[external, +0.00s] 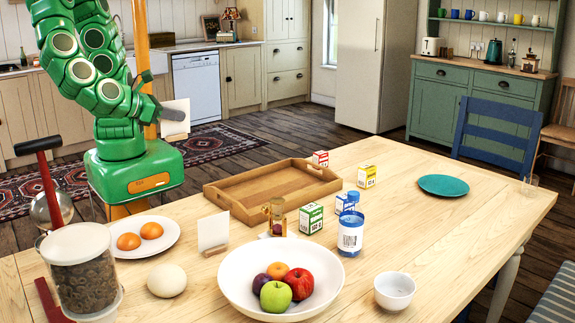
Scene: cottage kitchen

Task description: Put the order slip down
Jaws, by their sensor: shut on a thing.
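My gripper (170,112) is shut on a white slip (178,118), seen at the end of the green arm, raised above the far left part of the table. The slip is held upright, and a grey finger covers part of it. It is clear of the tabletop. A second white card (213,230) stands upright in a small wooden holder (214,250) on the table, below and to the right of my gripper. Any writing on the slip or card cannot be read.
A wooden tray (232,203) lies on the table (440,225). The table's right part is mostly clear around a teal plate (442,185).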

